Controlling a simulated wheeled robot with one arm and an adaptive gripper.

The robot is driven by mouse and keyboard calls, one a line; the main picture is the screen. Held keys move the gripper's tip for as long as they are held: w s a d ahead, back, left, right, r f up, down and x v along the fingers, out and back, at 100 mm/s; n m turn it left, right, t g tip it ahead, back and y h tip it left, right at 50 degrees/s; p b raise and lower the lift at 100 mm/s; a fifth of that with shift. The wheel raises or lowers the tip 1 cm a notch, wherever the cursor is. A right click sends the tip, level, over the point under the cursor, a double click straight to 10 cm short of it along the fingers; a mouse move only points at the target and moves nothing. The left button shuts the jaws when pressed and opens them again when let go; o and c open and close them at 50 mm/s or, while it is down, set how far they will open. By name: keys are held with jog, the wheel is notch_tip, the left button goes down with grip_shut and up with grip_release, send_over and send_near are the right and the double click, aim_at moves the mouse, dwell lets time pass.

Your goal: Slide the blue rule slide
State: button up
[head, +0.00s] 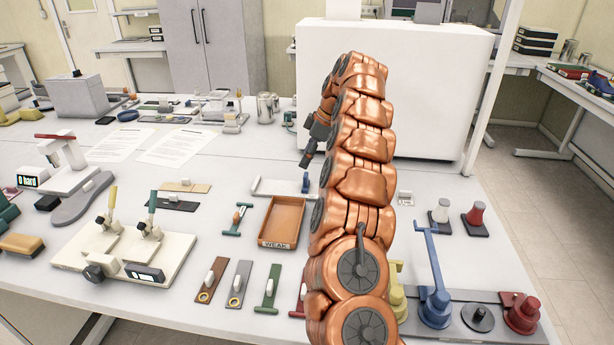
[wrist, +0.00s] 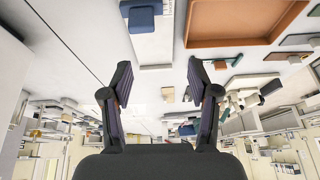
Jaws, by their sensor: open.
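The blue rule slide (head: 306,183) is a small blue block at the right end of a white rule (head: 272,189) lying on the table, partly beside my copper arm. In the wrist view the blue slide (wrist: 144,18) shows at the top edge, on the white rule (wrist: 152,48). My gripper (head: 305,161) is above the table, behind and a little above the slide in the head view. In the wrist view my gripper (wrist: 160,78) has its two dark fingers spread apart with nothing between them. It is apart from the slide.
An orange-brown tray (head: 282,222) marked WEAK lies just in front of the rule. A teal-ended piece (head: 237,219) lies left of the tray. A large white box (head: 425,90) stands behind my arm. Small weights (head: 475,217) stand at the right.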

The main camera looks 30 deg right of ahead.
aim_at(307, 174)
jog(key=shift+w+d+f+p, duration=0.1)
jog(key=shift+w+f+p, duration=0.25)
jog(key=shift+f, duration=1.05)
jog(key=shift+w+d+f+p, duration=0.15)
jog(key=shift+w+f+p, duration=0.2)
jog(key=shift+f, duration=1.05)
jog(key=shift+w+d+f+p, duration=0.1)
jog(key=shift+w+f+p, duration=0.25)
jog(key=shift+f, duration=1.05)
jog(key=shift+s, duration=0.1)
grip_shut()
